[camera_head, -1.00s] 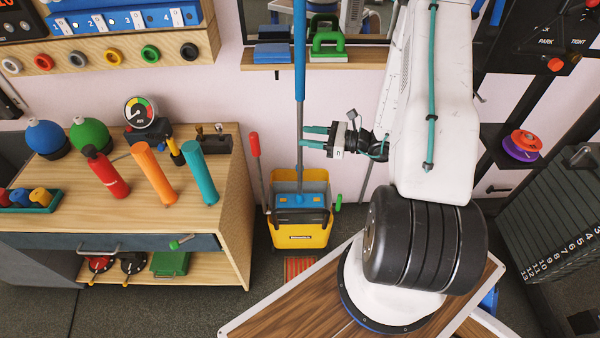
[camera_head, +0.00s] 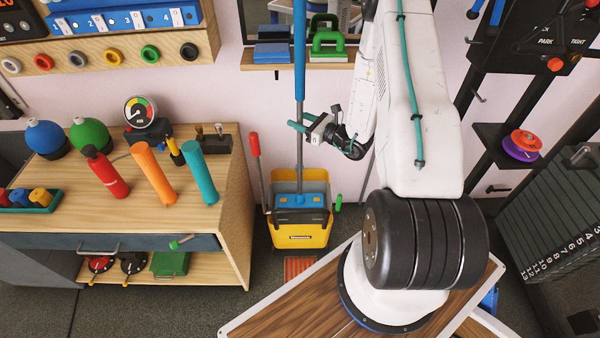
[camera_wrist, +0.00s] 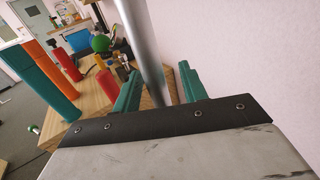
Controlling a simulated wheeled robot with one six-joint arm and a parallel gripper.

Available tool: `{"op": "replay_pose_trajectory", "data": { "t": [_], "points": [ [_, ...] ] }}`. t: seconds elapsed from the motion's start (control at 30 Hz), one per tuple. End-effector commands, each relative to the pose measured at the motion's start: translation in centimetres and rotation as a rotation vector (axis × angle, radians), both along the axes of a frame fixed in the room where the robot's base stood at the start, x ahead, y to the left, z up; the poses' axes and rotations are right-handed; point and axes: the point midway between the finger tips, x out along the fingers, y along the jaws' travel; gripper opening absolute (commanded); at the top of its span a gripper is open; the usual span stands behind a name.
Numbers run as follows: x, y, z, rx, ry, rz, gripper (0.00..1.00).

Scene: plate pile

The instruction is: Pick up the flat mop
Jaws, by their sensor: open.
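The flat mop (camera_head: 299,55) stands upright with a blue upper handle and a grey lower pole. Its blue head rests in the yellow bucket (camera_head: 299,236) on the floor by the wall. My gripper (camera_head: 294,125) is open at the grey part of the pole, below the blue grip. In the wrist view the grey pole (camera_wrist: 146,50) passes between the two green fingers of my gripper (camera_wrist: 158,88), slightly tilted. I cannot tell whether either finger touches it.
A wooden bench (camera_head: 235,205) with red, orange and teal cylinders stands left of the bucket. A red-tipped stick (camera_head: 254,145) leans beside the bucket. A wall shelf (camera_head: 370,58) with blue and green items is behind the mop. A weight stack (camera_head: 555,215) stands at right.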

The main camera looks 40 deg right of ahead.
Motion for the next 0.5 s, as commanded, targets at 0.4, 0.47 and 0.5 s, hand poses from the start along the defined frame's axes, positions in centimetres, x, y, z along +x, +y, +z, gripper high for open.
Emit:
{"op": "replay_pose_trajectory", "data": {
  "t": [0.4, 0.47, 0.5],
  "points": [
    [-0.02, -0.01, 0.01, 0.0, 0.0, 0.0, 0.0],
    [-0.02, -0.01, 0.01, 0.0, 0.0, 0.0, 0.0],
    [-0.01, -0.02, 0.02, 0.0, 0.0, 0.0, 0.0]
  ]
}}
